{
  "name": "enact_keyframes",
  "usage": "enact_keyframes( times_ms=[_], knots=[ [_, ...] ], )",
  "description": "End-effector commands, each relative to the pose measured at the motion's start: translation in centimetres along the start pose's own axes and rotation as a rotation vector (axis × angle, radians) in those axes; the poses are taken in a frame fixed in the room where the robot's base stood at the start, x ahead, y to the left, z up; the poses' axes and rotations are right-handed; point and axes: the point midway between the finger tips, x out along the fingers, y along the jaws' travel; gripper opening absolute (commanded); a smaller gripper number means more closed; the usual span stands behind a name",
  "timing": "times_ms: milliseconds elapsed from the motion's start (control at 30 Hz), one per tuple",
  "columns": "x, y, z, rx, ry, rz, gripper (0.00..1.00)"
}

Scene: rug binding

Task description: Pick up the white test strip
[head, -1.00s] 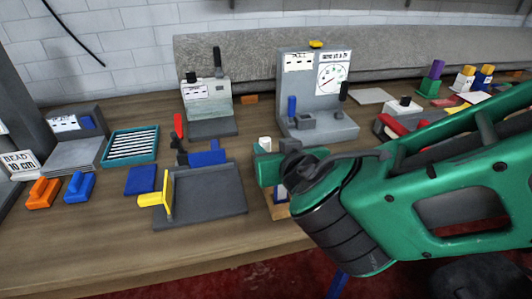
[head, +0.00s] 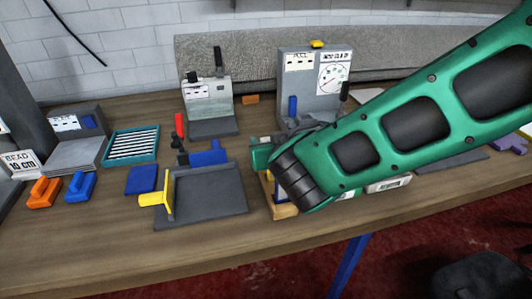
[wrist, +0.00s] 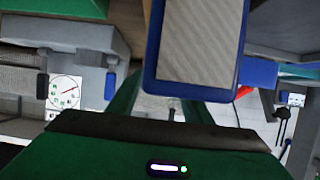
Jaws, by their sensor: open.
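I cannot single out the white test strip with certainty. Several pale strips (head: 132,146) lie side by side in a teal tray (head: 108,161) left of centre in the head view. My gripper (head: 262,155) is right of the dark grey tray, in front of the grey dial machine, far from the teal tray. My own arm largely hides it. In the wrist view a blue-framed panel with a grey textured face (wrist: 197,42) stands in front of the open jaws and hides part of the fingers. I see nothing held.
The dark grey tray (head: 208,193) has a yellow bracket (head: 155,200) at its left. A wooden base (head: 284,211) sits below my gripper. The grey dial machine (head: 319,75) stands behind it. Orange (head: 43,192) and blue (head: 80,187) blocks lie at left. The front table strip is clear.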

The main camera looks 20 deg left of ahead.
Motion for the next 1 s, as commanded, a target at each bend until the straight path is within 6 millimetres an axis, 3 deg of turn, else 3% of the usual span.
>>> enact_keyframes(
  times_ms=[167, 300, 367, 733, 1000],
  knots=[
    [0.0, 0.0, 0.0, 0.000, 0.000, 0.000, 0.43],
    [0.0, 0.0, 0.0, 0.000, 0.000, 0.000, 0.09],
    [0.0, 0.0, 0.0, 0.000, 0.000, 0.000, 0.00],
    [-0.2, 0.0, -0.4, 0.000, 0.002, -0.001, 0.00],
    [-1.3, 0.0, -3.2, 0.002, 0.005, 0.000, 0.00]
  ],
)
